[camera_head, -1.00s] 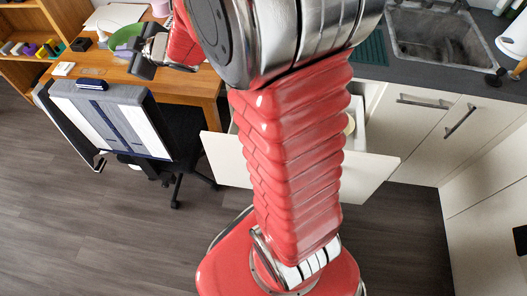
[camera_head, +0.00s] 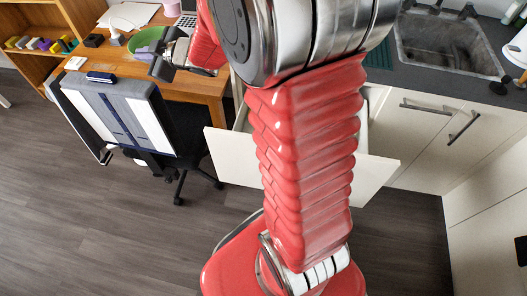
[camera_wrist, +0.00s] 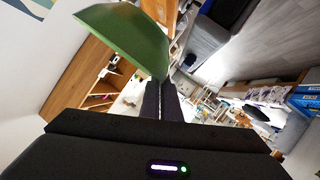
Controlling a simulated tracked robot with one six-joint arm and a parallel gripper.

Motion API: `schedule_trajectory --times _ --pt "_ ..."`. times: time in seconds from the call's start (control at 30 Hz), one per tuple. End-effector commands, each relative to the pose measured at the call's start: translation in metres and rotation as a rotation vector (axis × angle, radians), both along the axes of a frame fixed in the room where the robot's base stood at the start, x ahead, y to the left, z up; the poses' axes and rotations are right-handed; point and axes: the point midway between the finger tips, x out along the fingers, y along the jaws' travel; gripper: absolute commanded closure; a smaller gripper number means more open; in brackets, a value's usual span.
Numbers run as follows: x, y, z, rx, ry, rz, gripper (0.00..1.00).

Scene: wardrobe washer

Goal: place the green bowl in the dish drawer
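The green bowl (camera_head: 148,40) is at the upper left in the head view, over the wooden desk. It fills the upper left of the wrist view (camera_wrist: 125,35), tilted, with its edge at the fingers. My gripper (camera_head: 172,52) seems shut on the bowl's rim; its dark fingers (camera_wrist: 165,95) are close together in the wrist view. The open white drawer (camera_head: 228,157) is pulled out below the counter at the middle. My arm hides most of its inside, so I cannot tell what lies in it.
The wooden desk (camera_head: 196,88) carries small items and papers. A grey-and-white chair-like piece (camera_head: 118,112) and a dark chair stand before it. The sink (camera_head: 448,45) and closed cabinets (camera_head: 412,118) are at the right. The floor at lower left is clear.

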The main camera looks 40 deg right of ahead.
Motion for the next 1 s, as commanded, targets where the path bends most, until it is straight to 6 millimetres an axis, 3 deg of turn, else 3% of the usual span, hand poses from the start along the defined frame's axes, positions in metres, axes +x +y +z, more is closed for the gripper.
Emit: schedule_trajectory --times 0.47,0.77,1.0 --pt "-0.003 -0.086 -0.102 0.001 0.007 0.106 1.0" --pt "-0.029 -0.136 -0.172 -0.002 0.007 0.2 1.0" --pt "-0.064 -0.171 -0.229 -0.005 0.007 0.284 1.0"
